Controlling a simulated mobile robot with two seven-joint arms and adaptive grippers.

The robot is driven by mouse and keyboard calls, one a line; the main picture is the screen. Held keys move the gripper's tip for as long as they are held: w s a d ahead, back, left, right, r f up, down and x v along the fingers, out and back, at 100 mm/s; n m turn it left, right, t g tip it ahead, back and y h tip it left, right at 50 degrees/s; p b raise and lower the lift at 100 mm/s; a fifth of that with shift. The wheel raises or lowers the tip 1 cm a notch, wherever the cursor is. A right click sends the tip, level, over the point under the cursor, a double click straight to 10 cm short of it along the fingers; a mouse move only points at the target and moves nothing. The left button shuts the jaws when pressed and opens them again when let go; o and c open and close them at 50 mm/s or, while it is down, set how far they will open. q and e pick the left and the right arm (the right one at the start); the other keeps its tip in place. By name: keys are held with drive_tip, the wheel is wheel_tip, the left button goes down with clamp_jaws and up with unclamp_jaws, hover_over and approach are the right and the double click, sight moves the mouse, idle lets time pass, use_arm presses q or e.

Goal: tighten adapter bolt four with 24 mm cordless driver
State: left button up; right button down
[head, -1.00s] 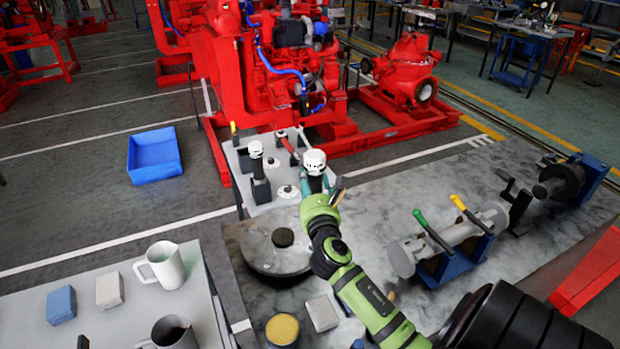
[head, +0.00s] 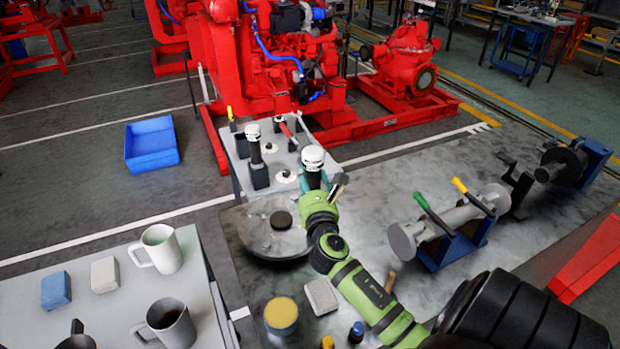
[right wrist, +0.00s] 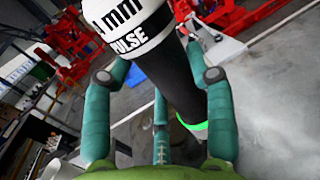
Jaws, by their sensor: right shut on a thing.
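My right gripper (head: 314,182) is shut on a driver with a white top (head: 312,158) at the near right of the grey tool board. In the right wrist view the teal fingers (right wrist: 163,74) are around the driver's black body (right wrist: 165,62). Its white band shows part of a size ending in "4 mm" and the word PULSE, and a bright green ring shows lower down. A similar white-topped tool (head: 253,134) stands in a black holder on the board. Adapter bolt four cannot be made out. My left gripper is not in view.
The grey tool board (head: 240,180) stands before the red pumpset (head: 280,75). A round plate (head: 250,236) lies on the bench near my right arm. A shaft (head: 440,228) rests on blue supports to the right. Mugs (head: 160,248) stand at left; a blue bin (head: 151,145) is on the floor.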

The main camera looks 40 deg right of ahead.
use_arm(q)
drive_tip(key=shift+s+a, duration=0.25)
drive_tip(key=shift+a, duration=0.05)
use_arm(e)
drive_tip(key=shift+r, duration=0.15)
use_arm(q)
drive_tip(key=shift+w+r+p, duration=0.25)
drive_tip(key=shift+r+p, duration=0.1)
drive_tip(key=shift+p, duration=0.05)
idle(0.3)
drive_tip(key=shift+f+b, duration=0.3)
use_arm(e)
drive_tip(key=shift+f, duration=0.35)
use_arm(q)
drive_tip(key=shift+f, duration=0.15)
use_arm(e)
drive_tip(key=shift+f, duration=0.25)
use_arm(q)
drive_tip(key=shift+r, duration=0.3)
use_arm(e)
drive_tip(key=shift+r, duration=0.2)
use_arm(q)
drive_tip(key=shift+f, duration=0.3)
use_arm(e)
drive_tip(key=shift+f, duration=0.4)
idle(0.4)
